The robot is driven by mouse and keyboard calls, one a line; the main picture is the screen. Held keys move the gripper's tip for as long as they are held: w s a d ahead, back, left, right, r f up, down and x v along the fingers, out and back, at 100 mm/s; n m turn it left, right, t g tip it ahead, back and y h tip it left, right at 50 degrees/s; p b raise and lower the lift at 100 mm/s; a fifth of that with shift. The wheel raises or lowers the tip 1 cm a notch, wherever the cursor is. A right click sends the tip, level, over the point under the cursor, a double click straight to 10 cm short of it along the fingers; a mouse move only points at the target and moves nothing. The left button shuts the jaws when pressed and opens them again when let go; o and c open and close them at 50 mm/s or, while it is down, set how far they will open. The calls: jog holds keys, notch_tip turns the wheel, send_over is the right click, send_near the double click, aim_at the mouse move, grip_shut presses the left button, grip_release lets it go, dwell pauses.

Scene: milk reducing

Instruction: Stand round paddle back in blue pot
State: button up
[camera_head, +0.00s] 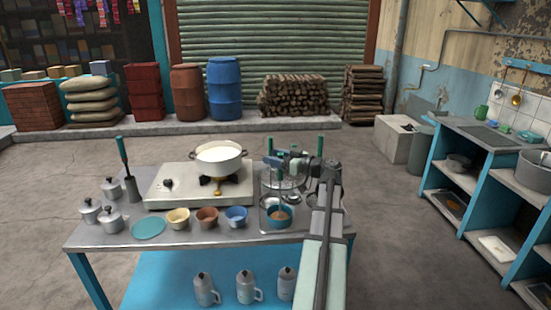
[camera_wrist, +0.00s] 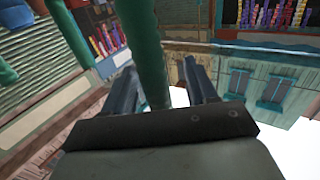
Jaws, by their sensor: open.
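An upright green handle (camera_head: 270,146) rises above the pot by my gripper (camera_head: 276,161). In the wrist view a green handle (camera_wrist: 143,45) passes between the two dark fingers of my open gripper (camera_wrist: 159,68); I cannot tell whether either finger touches it. It looks like the round paddle's handle, but its lower end is hidden behind the gripper. A second green upright (camera_head: 320,145) stands to the right, and its lower part is hidden by my arm.
A white pot of milk (camera_head: 219,158) sits on the stove (camera_head: 170,187). Small bowls (camera_head: 207,217) stand along the front, left of the blue pot. Steel canisters (camera_head: 113,220), a teal disc (camera_head: 149,228) and a flat green-handled paddle (camera_head: 127,167) are at the left.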

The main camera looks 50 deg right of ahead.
jog(key=s+d, duration=0.2)
jog(key=s, duration=1.1)
jog(key=shift+s+d, duration=0.3)
jog(key=shift+d, duration=0.05)
jog(key=s+d, duration=0.1)
jog(key=s, duration=0.8)
jog(key=shift+d, duration=0.35)
jog(key=shift+w, duration=0.1)
dwell(0.7)
